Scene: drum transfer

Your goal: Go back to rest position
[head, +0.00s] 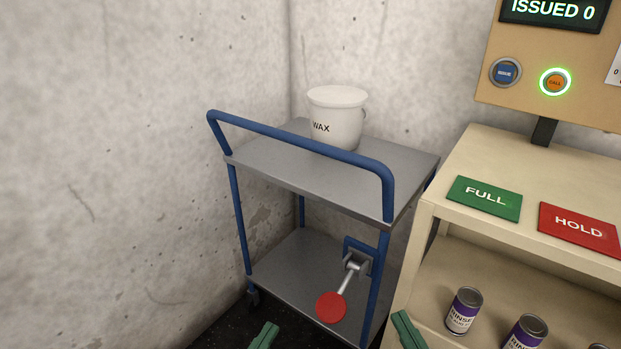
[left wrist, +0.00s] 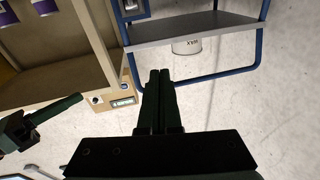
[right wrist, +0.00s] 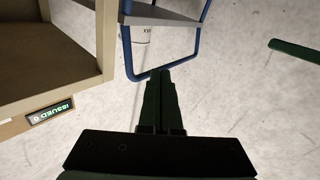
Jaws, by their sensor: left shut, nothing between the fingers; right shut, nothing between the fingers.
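My left gripper (head: 264,337) shows as a green fingertip at the bottom edge of the head view, in front of the cart. In the left wrist view its fingers (left wrist: 158,78) are together with nothing between them. My right gripper (head: 404,322) shows as a green tip at the bottom of the head view, by the bench's left side. In the right wrist view its fingers (right wrist: 160,78) are also together and empty. Both grippers are apart from the cart and bench as far as I can tell.
A blue-railed grey cart (head: 270,170) carries a white WAX bucket (head: 337,115); a red disc lever (head: 332,306) juts from its front. A beige bench (head: 560,160) at right has green FULL (head: 485,198) and red HOLD (head: 578,230) mats, with RINSE cans (head: 464,311) below. A concrete wall stands behind.

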